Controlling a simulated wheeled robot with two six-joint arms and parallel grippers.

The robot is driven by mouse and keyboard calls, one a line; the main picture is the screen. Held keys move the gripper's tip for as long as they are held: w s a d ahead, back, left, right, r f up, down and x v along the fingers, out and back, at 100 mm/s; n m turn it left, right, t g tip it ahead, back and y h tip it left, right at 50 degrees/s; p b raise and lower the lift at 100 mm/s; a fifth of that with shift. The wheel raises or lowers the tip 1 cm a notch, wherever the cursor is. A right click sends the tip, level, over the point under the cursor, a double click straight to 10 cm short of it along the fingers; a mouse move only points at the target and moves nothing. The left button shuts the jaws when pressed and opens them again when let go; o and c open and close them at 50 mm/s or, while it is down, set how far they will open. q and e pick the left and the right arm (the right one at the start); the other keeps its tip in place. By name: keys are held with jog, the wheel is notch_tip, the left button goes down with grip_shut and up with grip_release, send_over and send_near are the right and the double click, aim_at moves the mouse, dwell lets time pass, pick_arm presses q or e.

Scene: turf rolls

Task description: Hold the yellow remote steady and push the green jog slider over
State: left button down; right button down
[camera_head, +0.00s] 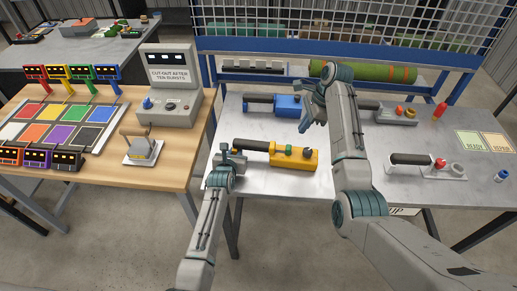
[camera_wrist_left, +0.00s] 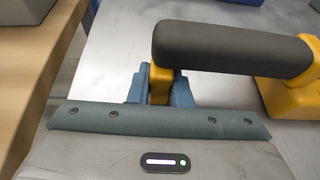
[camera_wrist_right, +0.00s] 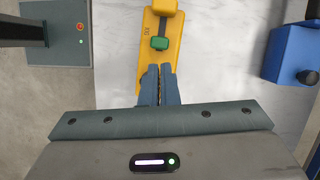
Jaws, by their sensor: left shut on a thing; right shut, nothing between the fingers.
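The yellow remote (camera_head: 300,162) lies on the grey metal table, with a black handle (camera_head: 252,145) at its left end. The green jog slider (camera_wrist_right: 160,43) sits on its yellow body in the right wrist view. My left gripper (camera_head: 233,158) is shut on the yellow post (camera_wrist_left: 159,84) at the handle's end. My right gripper (camera_wrist_right: 160,72) is shut and empty. Its fingertips are over the remote's end, just short of the slider in the picture; I cannot tell whether they touch the remote. In the head view, my right gripper (camera_head: 304,124) appears above and behind the remote.
A blue remote (camera_head: 287,106) lies behind the yellow one. A grey remote (camera_head: 398,114) and a white one (camera_head: 430,170) lie to the right. A wooden table with a grey control box (camera_head: 170,105) stands left. Bare metal tabletop lies in front of the yellow remote.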

aim_at(289, 149)
jog(key=s+n+t, duration=0.1)
jog(key=n, duration=0.2)
jog(key=d+f+n+t, duration=0.1)
jog(key=n, duration=0.2)
jog(key=s+d+n+t, duration=0.1)
jog(key=n, duration=0.1)
jog(key=shift+s+d+f+n+y, duration=0.1)
jog(key=shift+s+f+n+y, duration=0.15)
jog(key=shift+s+n+y, duration=0.15)
jog(key=s+n+t, duration=0.1)
jog(key=n, duration=0.1)
jog(key=s+d+n, duration=0.1)
jog(key=n, duration=0.2)
jog(key=s+r+n+t, duration=0.1)
jog(key=n, duration=0.1)
jog(key=shift+s+d+n+t+y, duration=0.2)
jog(key=shift+d+n+t+y, duration=0.1)
jog(key=shift+n, duration=0.1)
jog(key=x, duration=1)
jog(key=shift+w+a, duration=0.15)
jog(key=shift+a, duration=1.45)
pick_arm(q)
jog(key=shift+d, duration=0.1)
